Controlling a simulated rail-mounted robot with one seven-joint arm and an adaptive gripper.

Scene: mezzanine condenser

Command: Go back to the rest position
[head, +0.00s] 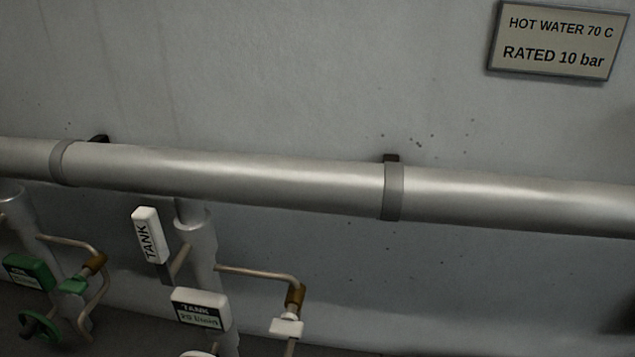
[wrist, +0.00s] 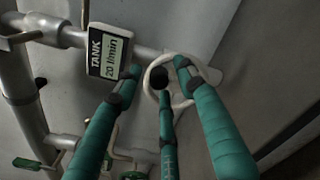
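My gripper (wrist: 158,72) shows only in the wrist view. A white TANK meter (wrist: 108,52) reading 20 l/min is just left of the fingers. In the head view the TANK meter (head: 201,309) is low in the picture, and only the wheel's top edge (head: 199,354) shows at the bottom border.
A thick horizontal pipe (head: 280,182) crosses the wall in the head view. Below it are a white TANK tag (head: 149,236), thin branch pipes, a white small valve handle (head: 286,327) and a green handwheel (head: 41,328). A HOT WATER sign (head: 558,41) hangs top right.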

